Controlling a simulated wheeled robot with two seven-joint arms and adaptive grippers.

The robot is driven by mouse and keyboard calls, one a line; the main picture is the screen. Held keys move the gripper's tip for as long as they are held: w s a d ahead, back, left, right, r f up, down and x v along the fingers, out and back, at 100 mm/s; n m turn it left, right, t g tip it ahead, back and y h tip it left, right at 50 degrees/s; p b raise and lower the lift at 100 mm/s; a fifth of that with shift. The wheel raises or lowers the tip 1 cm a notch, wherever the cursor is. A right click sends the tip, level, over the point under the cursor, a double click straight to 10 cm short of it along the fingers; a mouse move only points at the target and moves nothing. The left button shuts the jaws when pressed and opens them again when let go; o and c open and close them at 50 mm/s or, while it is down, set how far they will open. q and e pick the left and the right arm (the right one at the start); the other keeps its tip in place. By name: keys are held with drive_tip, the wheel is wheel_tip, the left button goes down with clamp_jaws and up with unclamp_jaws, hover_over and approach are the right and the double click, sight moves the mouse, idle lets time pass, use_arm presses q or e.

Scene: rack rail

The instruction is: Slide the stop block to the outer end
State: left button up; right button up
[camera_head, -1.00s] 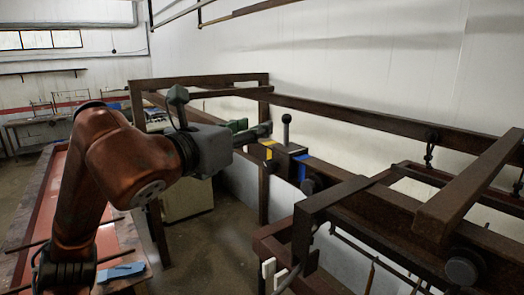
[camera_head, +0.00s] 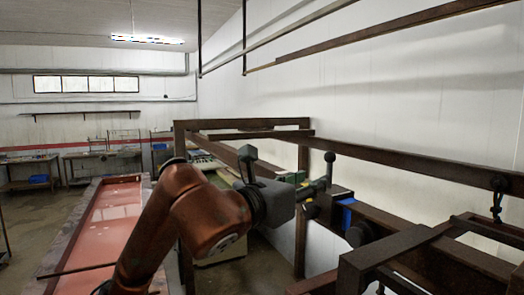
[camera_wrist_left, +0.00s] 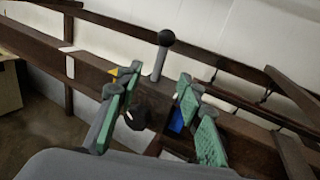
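The stop block is a dark block on the brown rail (camera_wrist_left: 85,70). A grey post with a black ball knob (camera_head: 329,157) stands upright on it; the knob also shows in the left wrist view (camera_wrist_left: 166,38). A yellow mark (camera_wrist_left: 113,72) is left of the post and a blue patch (camera_wrist_left: 177,121) is right of it. My left gripper (camera_head: 308,187) is at the block. In the left wrist view its green-padded fingers (camera_wrist_left: 158,115) are apart, one on each side of the post, with no clear contact. The fingers partly hide the block. My right gripper is not in view.
Brown frame beams (camera_head: 400,160) run behind the rail, and a crossing beam (camera_head: 385,258) stands at right front. Round dark knobs project from the rail's near face. A red-topped bench (camera_head: 105,225) is at left. Two bars hang overhead.

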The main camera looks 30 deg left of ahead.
sight(328, 172)
use_arm(q)
drive_tip(key=p+x, duration=0.3)
drive_tip(key=x, duration=0.3)
drive_tip(key=shift+w+d+r, duration=0.15)
drive_tip(key=shift+w, duration=0.1)
drive_tip(key=shift+w+d, duration=0.1)
drive_tip(key=shift+w, duration=0.55)
drive_tip(key=shift+x, duration=0.9)
drive_tip(key=shift+c, duration=0.7)
clamp_jaws()
